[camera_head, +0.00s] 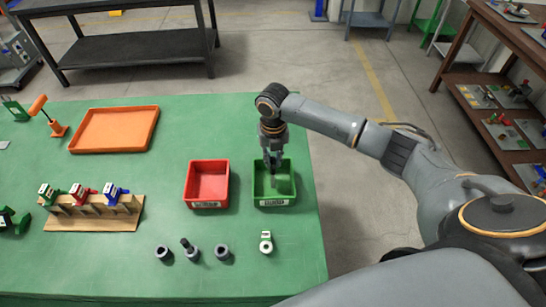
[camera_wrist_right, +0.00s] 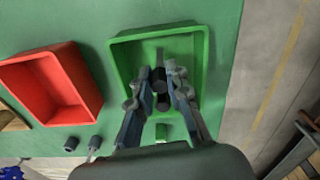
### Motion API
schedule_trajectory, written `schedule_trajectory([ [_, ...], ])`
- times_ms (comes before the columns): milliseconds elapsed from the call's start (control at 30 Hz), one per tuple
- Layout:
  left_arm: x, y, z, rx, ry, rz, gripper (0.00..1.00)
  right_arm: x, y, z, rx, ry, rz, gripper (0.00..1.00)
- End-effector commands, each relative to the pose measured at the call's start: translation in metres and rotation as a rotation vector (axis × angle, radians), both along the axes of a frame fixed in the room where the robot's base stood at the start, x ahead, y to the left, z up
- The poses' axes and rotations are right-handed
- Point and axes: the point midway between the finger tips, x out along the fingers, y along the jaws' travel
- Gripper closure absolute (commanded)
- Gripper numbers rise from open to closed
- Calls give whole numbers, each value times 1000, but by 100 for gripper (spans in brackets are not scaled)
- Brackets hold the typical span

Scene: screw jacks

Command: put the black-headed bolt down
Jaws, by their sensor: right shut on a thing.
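My right gripper (camera_head: 273,160) points down over the green bin (camera_head: 259,187), its fingertips at or just inside the opening. In the right wrist view, the gripper (camera_wrist_right: 161,80) is shut on the black-headed bolt (camera_wrist_right: 162,101), a dark piece between its two fingers. The fingers hide part of the bolt. I cannot tell whether it touches the floor of the green bin (camera_wrist_right: 198,62). My left gripper is not in view.
A red bin (camera_head: 190,185) stands left of the green one. Dark grey round parts (camera_head: 222,252) and a pale part (camera_head: 265,243) stand in front. A wooden rack (camera_head: 90,224) and an orange tray (camera_head: 115,108) are at the left.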

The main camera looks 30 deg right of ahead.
Motion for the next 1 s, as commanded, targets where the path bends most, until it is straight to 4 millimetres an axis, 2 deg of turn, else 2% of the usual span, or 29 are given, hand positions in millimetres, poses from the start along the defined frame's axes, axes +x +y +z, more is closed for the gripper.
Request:
schedule_trajectory([
  [367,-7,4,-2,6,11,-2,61,0,0,-4,1,-1,1,100],
  [400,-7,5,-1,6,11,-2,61,0,0,-3,1,-1,1,75],
  [467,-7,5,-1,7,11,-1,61,0,0,-3,0,-1,1,63],
  [500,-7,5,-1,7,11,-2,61,0,0,-3,0,-1,1,61],
  [800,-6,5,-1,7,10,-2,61,0,0,-1,0,-1,1,61],
  [900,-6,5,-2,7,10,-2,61,1,0,6,0,-3,1,61],
  [1000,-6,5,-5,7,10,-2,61,2,0,21,0,-5,2,61],
])
